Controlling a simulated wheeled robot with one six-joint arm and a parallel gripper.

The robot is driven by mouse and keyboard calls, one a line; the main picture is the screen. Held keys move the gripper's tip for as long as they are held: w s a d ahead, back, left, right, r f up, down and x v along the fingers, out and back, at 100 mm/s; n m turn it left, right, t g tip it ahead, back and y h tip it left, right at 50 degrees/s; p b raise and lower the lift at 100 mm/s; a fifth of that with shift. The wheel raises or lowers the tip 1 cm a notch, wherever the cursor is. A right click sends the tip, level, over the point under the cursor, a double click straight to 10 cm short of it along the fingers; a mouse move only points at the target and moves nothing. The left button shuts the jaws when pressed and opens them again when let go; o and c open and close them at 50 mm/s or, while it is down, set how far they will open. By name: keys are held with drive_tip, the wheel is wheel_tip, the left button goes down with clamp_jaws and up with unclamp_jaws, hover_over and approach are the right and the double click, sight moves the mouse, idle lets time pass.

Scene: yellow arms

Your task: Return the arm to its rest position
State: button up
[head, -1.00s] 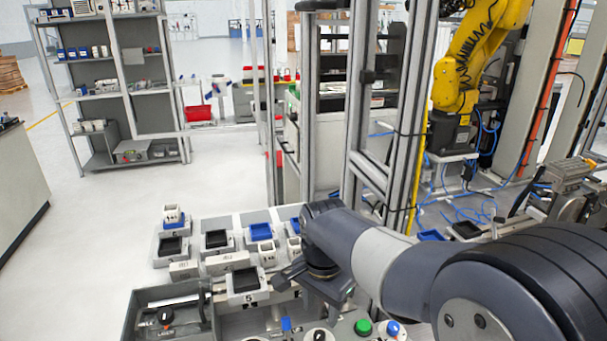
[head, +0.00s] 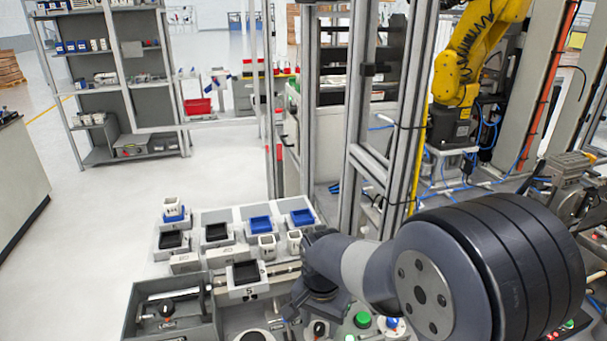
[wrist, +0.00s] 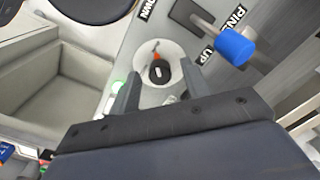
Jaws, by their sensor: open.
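My arm reaches in from the right of the head view, over the workbench. My gripper (head: 307,308) hangs at its end, low in the picture, above the control panel at the bench's front. In the wrist view my gripper (wrist: 155,88) shows two dark fingers spread apart with nothing between them. Past the fingertips is a black rotary knob (wrist: 159,72) with a red mark on a round white plate. The fingers look apart from it, though the exact gap is hard to tell.
Trays with black and blue inserts (head: 246,272) stand behind. A green button (head: 362,319) is right of the gripper. Vertical frame posts (head: 307,130) rise behind the bench.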

drive_tip(key=n, duration=0.3)
drive_tip(key=shift+n, duration=0.4)
drive_tip(key=n, duration=0.3)
drive_tip(key=shift+n, duration=0.4)
drive_tip(key=n, duration=0.3)
drive_tip(key=shift+n, duration=0.4)
drive_tip(key=n, duration=0.3)
drive_tip(key=shift+n, duration=0.3)
drive_tip(key=shift+r, duration=1.3)
